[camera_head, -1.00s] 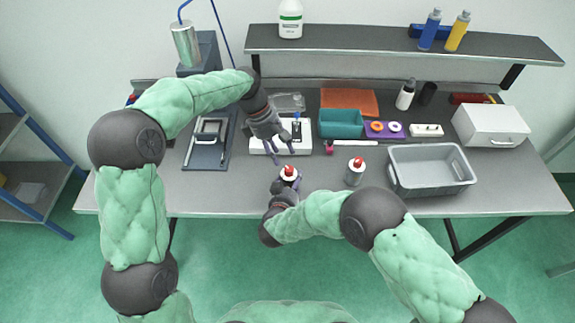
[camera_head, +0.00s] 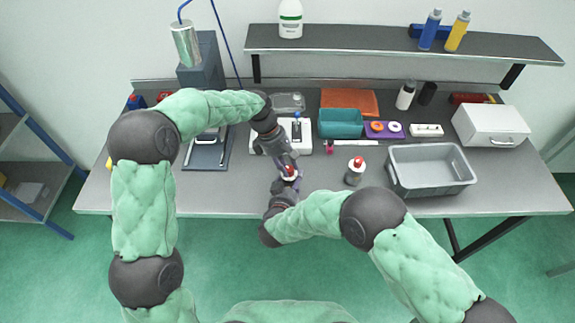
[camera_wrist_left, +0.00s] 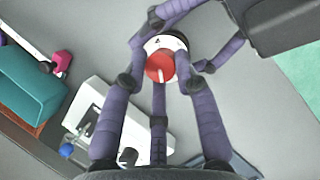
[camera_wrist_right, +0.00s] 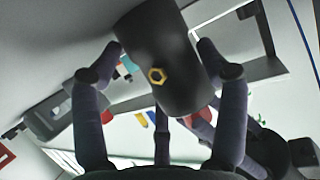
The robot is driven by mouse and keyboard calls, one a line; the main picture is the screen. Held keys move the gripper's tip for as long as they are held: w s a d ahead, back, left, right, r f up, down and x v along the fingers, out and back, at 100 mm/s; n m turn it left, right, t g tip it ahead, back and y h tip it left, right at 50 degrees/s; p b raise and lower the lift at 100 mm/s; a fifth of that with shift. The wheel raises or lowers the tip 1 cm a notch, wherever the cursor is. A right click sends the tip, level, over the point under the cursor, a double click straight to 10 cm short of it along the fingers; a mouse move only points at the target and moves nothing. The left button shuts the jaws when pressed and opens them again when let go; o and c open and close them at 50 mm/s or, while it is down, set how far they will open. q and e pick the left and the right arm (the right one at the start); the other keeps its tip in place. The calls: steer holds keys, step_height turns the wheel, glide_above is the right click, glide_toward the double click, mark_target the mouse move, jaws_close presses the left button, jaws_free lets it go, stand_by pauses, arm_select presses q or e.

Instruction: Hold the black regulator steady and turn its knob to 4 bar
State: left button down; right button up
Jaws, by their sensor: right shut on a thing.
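The black regulator (camera_wrist_right: 165,60) shows in the right wrist view as a dark cylinder with a yellow hex port, between the fingers of my right gripper (camera_wrist_right: 165,65). My right gripper is shut on its body, low over the table front. Its red knob (camera_wrist_left: 160,66) has a white pointer line and sits on a white dial with a small dark mark, too small to read surely. My left gripper (camera_wrist_left: 165,70) is above the knob with its fingers spread around it. They look apart from the knob, though contact is hard to judge. In the head view the knob (camera_head: 289,170) is partly hidden.
A grey bottle-like regulator with a red knob (camera_head: 355,171) stands to the right. A grey bin (camera_head: 432,190) is farther right.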

arm_select(q)
steer(key=shift+s+d, duration=0.2)
steer(key=shift+s, duration=0.05)
arm_select(e)
steer(key=shift+a, duration=0.1)
